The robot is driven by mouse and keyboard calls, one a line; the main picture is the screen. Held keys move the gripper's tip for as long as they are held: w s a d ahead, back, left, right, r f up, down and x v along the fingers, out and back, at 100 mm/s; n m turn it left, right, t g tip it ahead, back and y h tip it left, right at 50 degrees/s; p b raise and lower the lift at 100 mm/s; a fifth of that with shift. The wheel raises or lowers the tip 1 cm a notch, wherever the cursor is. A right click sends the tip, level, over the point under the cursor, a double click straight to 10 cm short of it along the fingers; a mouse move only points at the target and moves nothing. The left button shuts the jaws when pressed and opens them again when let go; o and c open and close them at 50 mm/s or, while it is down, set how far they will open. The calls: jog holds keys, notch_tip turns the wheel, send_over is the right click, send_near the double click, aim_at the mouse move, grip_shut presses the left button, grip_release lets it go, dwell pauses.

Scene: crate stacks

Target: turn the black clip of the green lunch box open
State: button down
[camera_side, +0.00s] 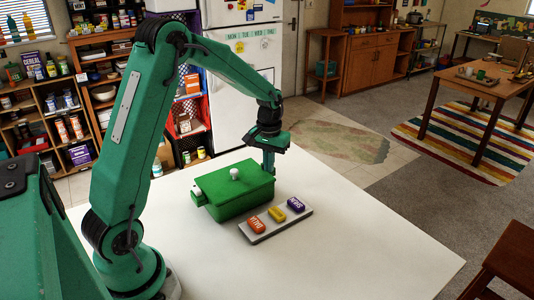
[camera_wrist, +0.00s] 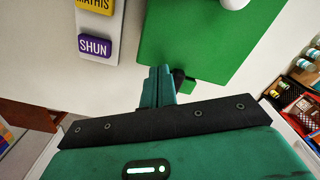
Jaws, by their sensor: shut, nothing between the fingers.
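The green lunch box (camera_side: 240,200) stands shut on the white table, with a white knob (camera_side: 235,174) on its lid. In the wrist view, its green lid (camera_wrist: 200,40) fills the upper right. A small black piece, which looks like the black clip (camera_wrist: 179,76), sits at the box's near edge by a green tab (camera_wrist: 190,87). My gripper (camera_side: 268,170) is shut and empty at the box's far right end. In the wrist view, my gripper's fingertips (camera_wrist: 160,72) are just left of the black piece, partly covering it. I cannot tell whether they touch.
A grey board (camera_side: 275,225) with an orange tag (camera_side: 256,226), a yellow tag (camera_side: 277,214) and a purple tag (camera_side: 296,204) lies right of the box. The white table (camera_side: 370,255) is bare at the front right. Shelves and a fridge stand behind.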

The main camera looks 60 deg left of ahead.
aim_at(260, 167)
jog(key=shift+s+a, duration=0.2)
jog(key=shift+a, duration=1.15)
dwell(1.7)
jog(key=shift+w+a, duration=0.25)
jog(key=shift+a, duration=0.25)
jog(key=shift+w+a, duration=0.25)
jog(key=shift+a, duration=0.25)
dwell(1.7)
jog(key=shift+s, duration=0.4)
dwell(0.4)
jog(key=shift+r, duration=0.2)
notch_tip(260, 167, up, 7)
jog(key=shift+f, duration=0.15)
dwell(1.0)
